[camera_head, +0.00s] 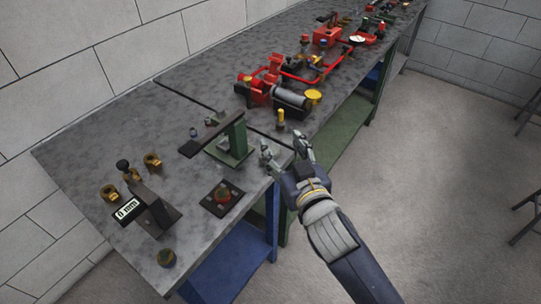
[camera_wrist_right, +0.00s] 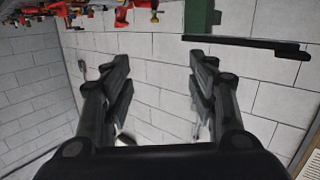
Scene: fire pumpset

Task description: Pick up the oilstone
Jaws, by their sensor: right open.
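I cannot pick out the oilstone for sure in either view. My right gripper (camera_head: 285,152) is at the front edge of the grey workbench (camera_head: 95,160), just right of a green stand (camera_head: 237,138) with a dark arm. Its two fingers are spread apart with nothing between them. The right wrist view also shows the open gripper (camera_wrist_right: 160,62), with only pale block wall behind the gap. My left gripper is not in view.
A yellow-topped piece (camera_head: 281,117) and a red pump assembly (camera_head: 272,80) stand beyond the gripper. Open floor lies right.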

